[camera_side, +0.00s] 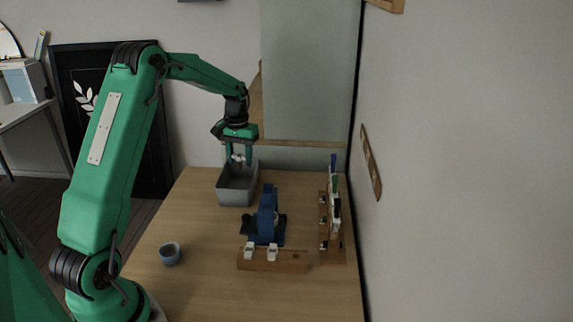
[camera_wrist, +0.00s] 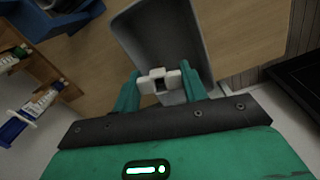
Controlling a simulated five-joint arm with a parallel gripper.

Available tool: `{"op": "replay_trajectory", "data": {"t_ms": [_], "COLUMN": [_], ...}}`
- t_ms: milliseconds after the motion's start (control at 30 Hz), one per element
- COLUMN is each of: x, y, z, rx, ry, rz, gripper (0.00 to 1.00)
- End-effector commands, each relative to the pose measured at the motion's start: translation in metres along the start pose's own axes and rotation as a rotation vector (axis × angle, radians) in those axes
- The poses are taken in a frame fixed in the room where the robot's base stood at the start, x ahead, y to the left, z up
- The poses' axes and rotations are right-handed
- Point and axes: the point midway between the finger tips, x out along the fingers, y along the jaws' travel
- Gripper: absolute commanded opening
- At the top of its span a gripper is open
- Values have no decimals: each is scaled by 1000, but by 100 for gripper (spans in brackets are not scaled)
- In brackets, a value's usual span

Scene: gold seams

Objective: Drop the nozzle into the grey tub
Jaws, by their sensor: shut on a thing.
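My gripper (camera_side: 238,157) is above the grey tub (camera_side: 237,190) at the far end of the table. It is shut on a small white nozzle (camera_wrist: 158,81), which shows between the two green fingers in the wrist view. The nozzle has a dark opening in its middle. In the wrist view the open grey tub (camera_wrist: 150,28) lies just beyond the fingers, and the nozzle overlaps its near part. In the side view the nozzle (camera_side: 238,158) is small and partly covered by the fingers.
A blue device (camera_side: 267,215) stands close to the tub's right. A wooden block (camera_side: 272,262) holding white pieces is in front of it. A wooden rack (camera_side: 331,225) with tubes stands at the right edge near the wall. A blue-grey cup (camera_side: 170,253) is front left; the table's left side is otherwise clear.

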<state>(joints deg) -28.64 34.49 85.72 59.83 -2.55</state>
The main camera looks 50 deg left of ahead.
Motion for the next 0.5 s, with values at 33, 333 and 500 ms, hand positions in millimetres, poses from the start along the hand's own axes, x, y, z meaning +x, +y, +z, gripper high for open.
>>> {"op": "replay_trajectory", "data": {"t_ms": [33, 333, 500], "x": [4, 30, 43], "y": [0, 0, 0], "z": [0, 0, 0], "rx": [0, 0, 0], "ry": [-1, -1, -1], "rz": [0, 0, 0], "gripper": [28, 28, 28]}}
